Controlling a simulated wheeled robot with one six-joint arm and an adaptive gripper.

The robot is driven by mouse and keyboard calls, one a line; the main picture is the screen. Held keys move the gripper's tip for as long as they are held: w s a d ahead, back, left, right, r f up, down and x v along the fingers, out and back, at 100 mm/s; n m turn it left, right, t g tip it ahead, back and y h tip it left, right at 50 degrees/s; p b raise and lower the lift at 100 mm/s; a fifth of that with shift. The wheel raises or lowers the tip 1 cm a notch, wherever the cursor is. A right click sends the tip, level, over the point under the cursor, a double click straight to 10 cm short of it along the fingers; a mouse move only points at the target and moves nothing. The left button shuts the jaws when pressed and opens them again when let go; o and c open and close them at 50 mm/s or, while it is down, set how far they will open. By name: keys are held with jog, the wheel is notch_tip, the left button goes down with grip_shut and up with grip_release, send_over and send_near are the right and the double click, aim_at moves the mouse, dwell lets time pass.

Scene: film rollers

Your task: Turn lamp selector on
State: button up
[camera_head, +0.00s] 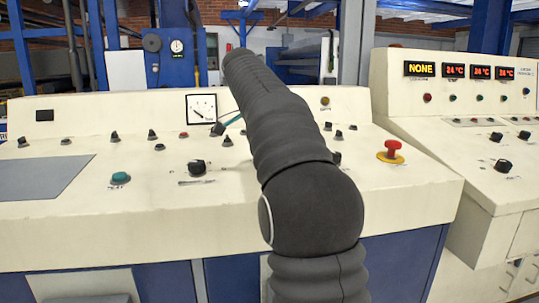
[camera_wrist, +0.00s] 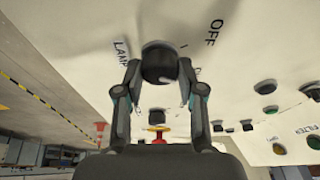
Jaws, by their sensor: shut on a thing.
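The lamp selector (camera_wrist: 160,58) is a black round knob on the cream panel, in the upper middle of the wrist view. The word LAMP is printed to its left and OFF to its upper right; another label by the right finger is mostly covered. My gripper (camera_wrist: 160,70) has one finger on each side of the knob and is shut on it. Which way the knob points is hard to tell. In the head view my dark arm hides most of the gripper and the selector cannot be made out.
A red emergency button (camera_head: 391,148) stands up from the panel right of my arm. A black knob (camera_head: 197,167), a green button (camera_head: 120,178) and several small switches lie to the left. A second console (camera_head: 450,95) with red and yellow displays stands at the right.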

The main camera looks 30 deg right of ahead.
jog(key=shift+w+m+g, duration=0.1)
jog(key=shift+m+g, duration=0.2)
jog(key=shift+m, duration=0.5)
jog(key=o, duration=1.1)
jog(key=shift+o, duration=0.2)
jog(key=shift+v, duration=0.95)
jog(key=a, duration=0.8)
jog(key=a+r, duration=0.1)
jog(key=a, duration=0.3)
jog(key=shift+w+a, duration=0.2)
jog(key=shift+w, duration=0.15)
